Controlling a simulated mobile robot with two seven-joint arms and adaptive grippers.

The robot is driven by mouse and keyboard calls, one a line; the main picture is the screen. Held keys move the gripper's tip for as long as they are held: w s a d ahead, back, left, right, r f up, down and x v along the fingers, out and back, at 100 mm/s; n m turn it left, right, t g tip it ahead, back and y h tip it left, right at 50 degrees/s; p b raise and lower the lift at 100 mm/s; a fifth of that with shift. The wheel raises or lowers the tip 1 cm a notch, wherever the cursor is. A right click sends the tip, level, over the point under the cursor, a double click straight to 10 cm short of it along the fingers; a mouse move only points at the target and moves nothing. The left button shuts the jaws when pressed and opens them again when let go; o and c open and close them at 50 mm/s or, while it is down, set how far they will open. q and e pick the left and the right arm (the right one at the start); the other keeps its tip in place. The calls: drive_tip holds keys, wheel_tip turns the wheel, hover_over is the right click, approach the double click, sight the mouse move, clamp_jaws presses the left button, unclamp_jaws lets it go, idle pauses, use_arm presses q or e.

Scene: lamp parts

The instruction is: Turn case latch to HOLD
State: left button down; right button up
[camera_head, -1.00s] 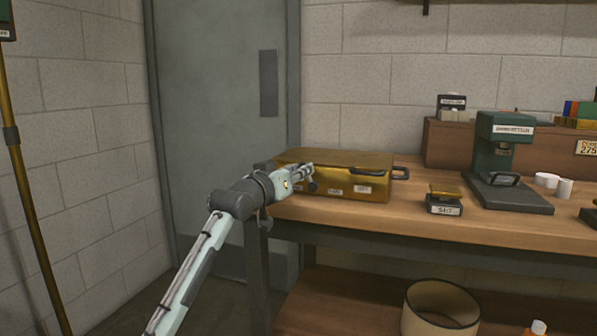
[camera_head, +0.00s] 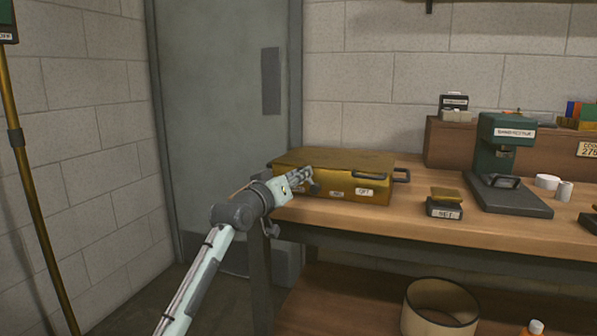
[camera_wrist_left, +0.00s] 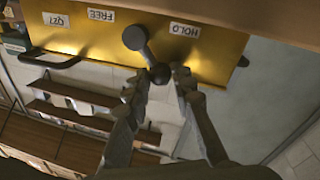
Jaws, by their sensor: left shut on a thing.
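The gold case (camera_head: 340,163) stands on the bench in the head view. Its front also shows upside down in the left wrist view (camera_wrist_left: 210,55), with labels HOLD (camera_wrist_left: 184,30), FREE (camera_wrist_left: 101,14) and a third one. The dark case latch (camera_wrist_left: 134,38) has a round pivot between FREE and HOLD. Its arm slants toward the HOLD side of the picture and ends in a ball knob (camera_wrist_left: 160,73). My left gripper (camera_wrist_left: 167,76) is shut on the latch, its fingers on either side of the knob. In the head view the gripper (camera_head: 308,180) hides part of the case front.
A small SET-marked box (camera_head: 444,206) and a green press-like machine (camera_head: 503,140) stand right of the case. White cups (camera_head: 548,181) are beyond. A lampshade (camera_head: 440,310) is on the lower shelf. Bare bench lies in front of the case.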

use_arm(q)
drive_tip(key=c, duration=1.3)
unclamp_jaws()
drive_tip(key=v, duration=1.2)
